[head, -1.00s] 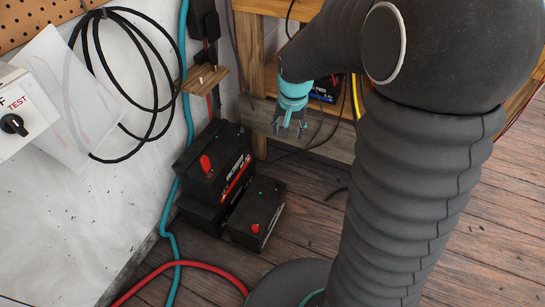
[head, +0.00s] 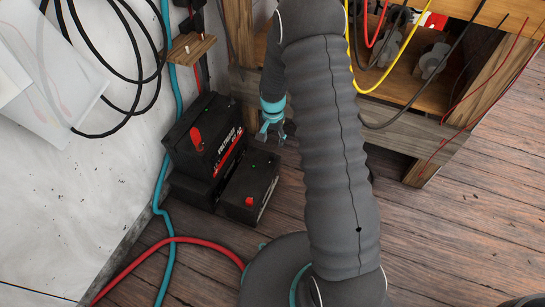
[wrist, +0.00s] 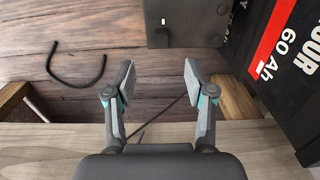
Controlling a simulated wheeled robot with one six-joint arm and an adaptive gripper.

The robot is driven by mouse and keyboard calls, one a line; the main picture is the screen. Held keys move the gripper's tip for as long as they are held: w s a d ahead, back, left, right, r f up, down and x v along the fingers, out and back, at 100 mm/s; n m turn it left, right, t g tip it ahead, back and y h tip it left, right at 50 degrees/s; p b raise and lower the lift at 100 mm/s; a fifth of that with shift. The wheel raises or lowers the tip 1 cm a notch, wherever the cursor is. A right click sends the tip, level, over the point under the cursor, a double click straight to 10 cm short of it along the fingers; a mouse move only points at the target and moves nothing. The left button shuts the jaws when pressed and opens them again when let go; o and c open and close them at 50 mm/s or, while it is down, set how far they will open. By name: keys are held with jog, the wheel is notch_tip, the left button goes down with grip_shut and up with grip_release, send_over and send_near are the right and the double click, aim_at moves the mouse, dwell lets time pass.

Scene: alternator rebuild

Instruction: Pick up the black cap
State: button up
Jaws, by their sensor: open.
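I cannot make out a clearly separate black cap. In the wrist view, a small dark knob (wrist: 162,37) sits near the edge of the low black battery (wrist: 200,22); I cannot tell if it is the cap. The low battery (head: 250,184) also shows in the head view, with a red cap (head: 249,201) on top. My gripper (head: 273,131) is open, above and beyond the batteries in the head view. In the wrist view my gripper (wrist: 159,78) has nothing between its fingers, which are short of the low battery.
A taller black battery (head: 205,135) with a red cap (head: 196,138) stands beside the low one; its labelled side (wrist: 278,65) is close on the right in the wrist view. A wooden bench (head: 425,130) stands behind. A red cable (head: 200,240) crosses the open floor.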

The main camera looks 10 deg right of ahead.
aim_at(273, 154)
jog(key=f, duration=0.9)
jog(key=shift+w+f+b, duration=0.2)
jog(key=shift+f+b, duration=0.05)
jog(key=shift+b, duration=0.05)
jog(key=c, duration=0.8)
